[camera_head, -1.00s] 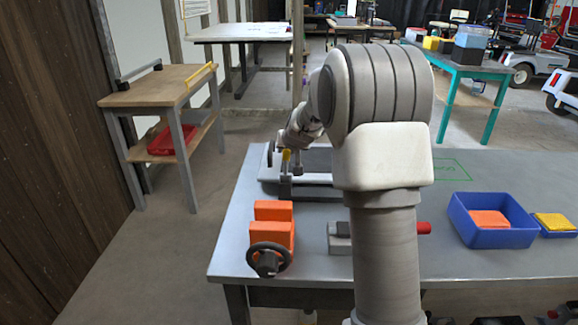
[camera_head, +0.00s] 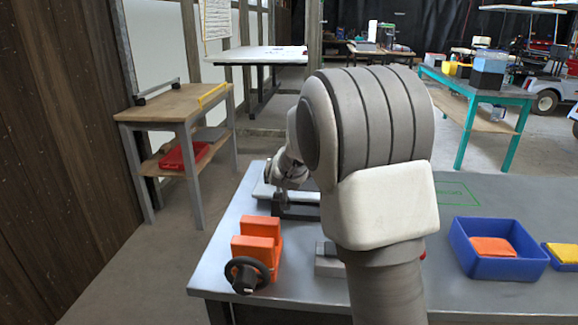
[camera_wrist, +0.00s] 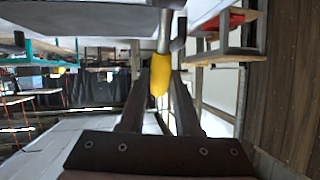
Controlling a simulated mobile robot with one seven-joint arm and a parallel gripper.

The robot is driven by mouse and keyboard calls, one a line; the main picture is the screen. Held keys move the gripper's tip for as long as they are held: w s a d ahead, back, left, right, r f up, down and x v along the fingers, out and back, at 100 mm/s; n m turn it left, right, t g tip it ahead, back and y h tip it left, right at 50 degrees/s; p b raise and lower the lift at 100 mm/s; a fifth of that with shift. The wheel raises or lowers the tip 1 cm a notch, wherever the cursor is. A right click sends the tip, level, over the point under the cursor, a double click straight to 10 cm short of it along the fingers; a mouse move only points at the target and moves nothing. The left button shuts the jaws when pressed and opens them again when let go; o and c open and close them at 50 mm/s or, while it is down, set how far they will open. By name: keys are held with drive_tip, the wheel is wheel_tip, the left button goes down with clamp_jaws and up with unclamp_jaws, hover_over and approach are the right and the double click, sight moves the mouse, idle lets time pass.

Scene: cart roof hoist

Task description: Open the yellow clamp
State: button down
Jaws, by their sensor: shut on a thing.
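The yellow clamp's handle (camera_wrist: 160,75) shows in the wrist view as a rounded yellow grip on a metal rod. My gripper (camera_wrist: 163,88) has its two dark fingers on either side of this grip and is shut on it. In the head view my gripper (camera_head: 287,180) is at the far left part of the grey workbench (camera_head: 222,262), above a dark metal fixture (camera_head: 297,211). There my wrist and arm hide the yellow handle. I cannot tell how far the clamp is opened.
An orange vise (camera_head: 257,246) with a dark handwheel stands at the bench's left front. A blue bin (camera_head: 497,265) with an orange item sits at the right. A wooden side table (camera_head: 172,103) stands behind at left. The bench between vise and bin is partly hidden by my arm.

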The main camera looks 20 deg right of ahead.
drive_tip(key=shift+s, duration=0.1)
idle(0.3)
drive_tip(key=c, duration=0.6)
unclamp_jaws()
drive_tip(key=p+v, duration=0.5)
drive_tip(key=v, duration=1.2)
drive_tip(key=shift+s+a, duration=0.2)
drive_tip(key=shift+s, duration=0.05)
drive_tip(key=shift+c, duration=0.2)
